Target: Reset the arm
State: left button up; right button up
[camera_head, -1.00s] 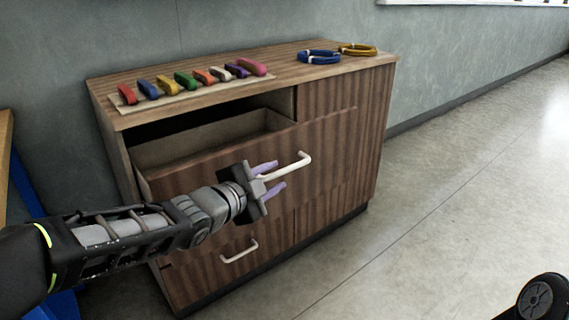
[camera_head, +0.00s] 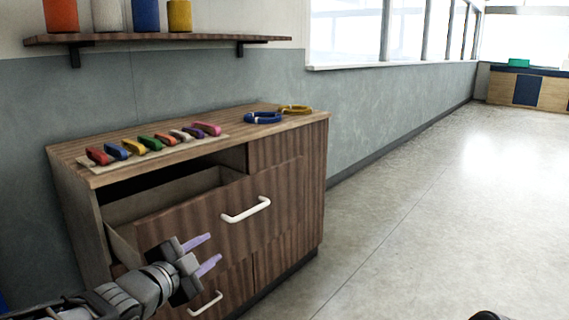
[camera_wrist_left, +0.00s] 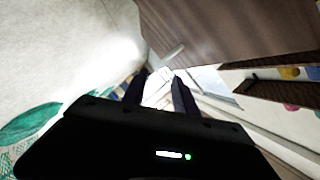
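My left gripper (camera_head: 213,249) is open and empty, in front of the wooden cabinet (camera_head: 288,210), below and left of the upper drawer's white handle (camera_head: 246,210). In the head view the fingers appear clear of the handle. The upper drawer (camera_head: 160,232) stands pulled out, and its visible inside looks empty. In the left wrist view the two dark fingers (camera_wrist_left: 160,92) are apart, with a pale handle (camera_wrist_left: 174,52) beyond them.
Several coloured pieces (camera_head: 152,143) lie in a row on a board on the cabinet top. A blue coil (camera_head: 263,118) and a yellow coil (camera_head: 296,109) lie farther right. A wall shelf (camera_head: 150,38) holds several spools. The floor (camera_head: 430,220) to the right is clear.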

pick_arm(q)
jog(key=s+d+f+n+g, duration=0.1)
jog(key=s+f+n+g, duration=0.2)
jog(key=f, duration=0.8)
jog(key=s+d+f+n+g+y, duration=0.1)
jog(key=s+d+f+n, duration=0.1)
jog(key=f+n, duration=0.6)
jog(key=s+d+f+n+g, duration=0.1)
jog(key=s+f+n+g, duration=0.15)
jog(key=f, duration=1.05)
jog(key=s+d+f+n+g, duration=0.35)
jog(key=s+f+g, duration=0.35)
jog(key=s+f, duration=1.35)
jog(key=s+d+r+p, duration=0.1)
jog(key=r+p, duration=1.2)
jog(key=r, duration=0.1)
jog(key=s+r+p, duration=0.2)
jog(key=r+p, duration=1.1)
jog(key=p, duration=0.1)
jog(key=shift+d+r, duration=0.4)
